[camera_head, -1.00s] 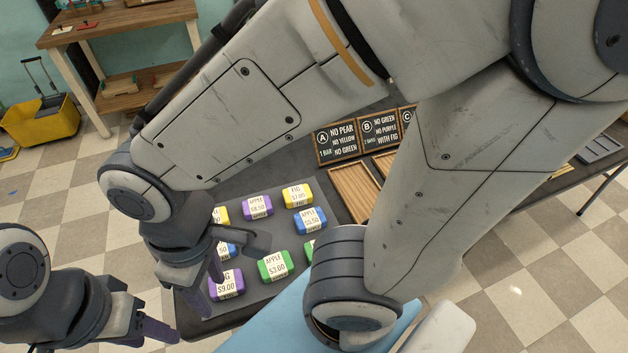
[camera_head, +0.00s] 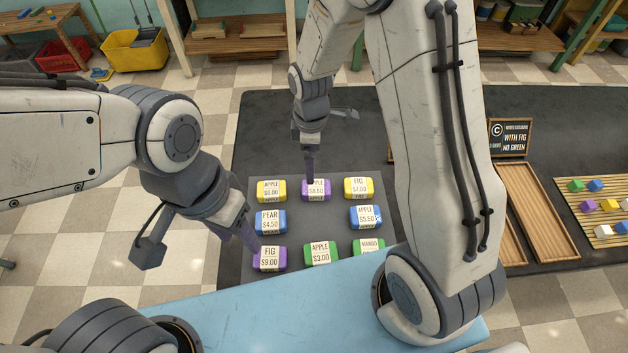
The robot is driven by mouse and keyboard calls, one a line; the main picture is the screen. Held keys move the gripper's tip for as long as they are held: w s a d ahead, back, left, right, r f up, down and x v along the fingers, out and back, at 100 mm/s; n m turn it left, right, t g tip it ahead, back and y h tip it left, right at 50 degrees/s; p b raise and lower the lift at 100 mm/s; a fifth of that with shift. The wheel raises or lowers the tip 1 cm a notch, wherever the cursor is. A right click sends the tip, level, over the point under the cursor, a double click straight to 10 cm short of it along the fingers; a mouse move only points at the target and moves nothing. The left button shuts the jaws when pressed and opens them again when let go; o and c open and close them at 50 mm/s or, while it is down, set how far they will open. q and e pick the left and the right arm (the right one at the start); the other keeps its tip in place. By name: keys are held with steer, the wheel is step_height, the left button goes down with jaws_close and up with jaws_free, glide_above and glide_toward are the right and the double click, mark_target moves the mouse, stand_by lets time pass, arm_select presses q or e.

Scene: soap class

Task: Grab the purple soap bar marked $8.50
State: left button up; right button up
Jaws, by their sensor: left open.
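The purple soap bar marked APPLE $8.50 (camera_head: 318,195) lies in the middle of the back row on the grey mat (camera_head: 338,222). My right gripper (camera_head: 310,177) points down at it, with its fingertips over the bar's back left part. I cannot tell whether they touch it or how far apart the fingers are. Another purple bar, marked FIG $9.00 (camera_head: 270,260), is at the front left.
A yellow APPLE bar (camera_head: 271,191) and a yellow FIG bar (camera_head: 358,188) flank the target. Blue bars (camera_head: 271,222) (camera_head: 366,217) and green bars (camera_head: 320,254) (camera_head: 368,246) lie nearer. Wooden trays (camera_head: 540,212) are right of my right arm. Bare dark table lies behind the mat.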

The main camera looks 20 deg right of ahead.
glide_above(314, 187)
steer(key=shift+n, duration=0.3)
steer(key=f, duration=0.6)
steer(key=shift+w+d, duration=0.1)
steer(key=shift+d, duration=0.1)
steer(key=shift+a+f+p, duration=0.15)
steer(key=shift+f+p, duration=0.5)
steer(key=shift+f, duration=2.4)
steer(key=shift+c, duration=0.3)
steer(key=c, duration=1.4)
steer(key=shift+c, duration=0.2)
